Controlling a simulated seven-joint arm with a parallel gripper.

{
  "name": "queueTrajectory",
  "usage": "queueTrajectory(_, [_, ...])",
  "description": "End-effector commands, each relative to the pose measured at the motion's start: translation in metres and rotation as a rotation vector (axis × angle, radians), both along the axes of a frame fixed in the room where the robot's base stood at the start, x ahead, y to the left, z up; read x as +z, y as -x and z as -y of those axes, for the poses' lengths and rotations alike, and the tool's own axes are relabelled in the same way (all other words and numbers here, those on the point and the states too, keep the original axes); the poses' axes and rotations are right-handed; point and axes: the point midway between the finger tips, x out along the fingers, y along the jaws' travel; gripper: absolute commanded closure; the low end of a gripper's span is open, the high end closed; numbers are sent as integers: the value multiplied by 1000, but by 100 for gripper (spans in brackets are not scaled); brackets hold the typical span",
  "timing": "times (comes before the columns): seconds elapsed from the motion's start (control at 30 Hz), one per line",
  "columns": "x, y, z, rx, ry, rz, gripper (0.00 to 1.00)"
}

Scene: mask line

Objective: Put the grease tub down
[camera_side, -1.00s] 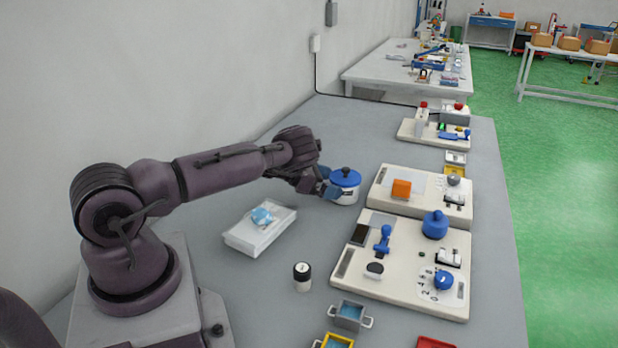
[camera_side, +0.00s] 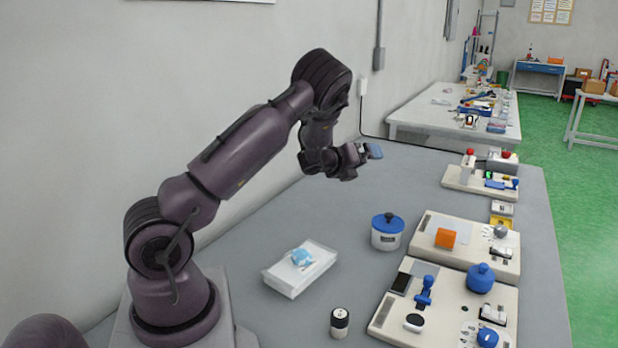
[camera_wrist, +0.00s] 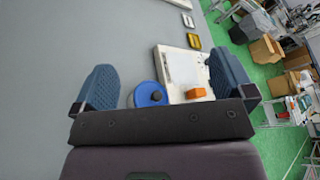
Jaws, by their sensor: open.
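The grease tub (camera_side: 387,240), white with a blue knobbed lid (camera_side: 388,222), stands upright on the grey table, left of the machine boards. It also shows in the wrist view as a blue lid (camera_wrist: 146,94) with a dark knob, partly hidden behind my gripper's body. My gripper (camera_side: 372,151) is raised well above the table, beyond and above the tub, and apart from it. In the wrist view its two blue textured fingers (camera_wrist: 166,86) are wide apart with nothing held between them.
A white box (camera_side: 290,278) with a blue item on it lies left of the tub. A small black-and-white jar (camera_side: 340,322) stands nearer. A board with an orange block (camera_side: 445,238) is right of the tub. The table behind the tub is clear.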

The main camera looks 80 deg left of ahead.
Motion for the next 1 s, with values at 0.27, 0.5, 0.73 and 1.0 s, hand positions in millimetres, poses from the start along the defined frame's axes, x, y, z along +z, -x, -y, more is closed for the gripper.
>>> queueTrajectory(0.27, [83,10,78,401,772,228,0])
queueTrajectory(0.5, [128,59,191,664,1381,232,0])
queueTrajectory(0.73, [148,149,296,947,1750,106,0])
queueTrajectory(1.0, [144,227,347,1196,1852,31,0])
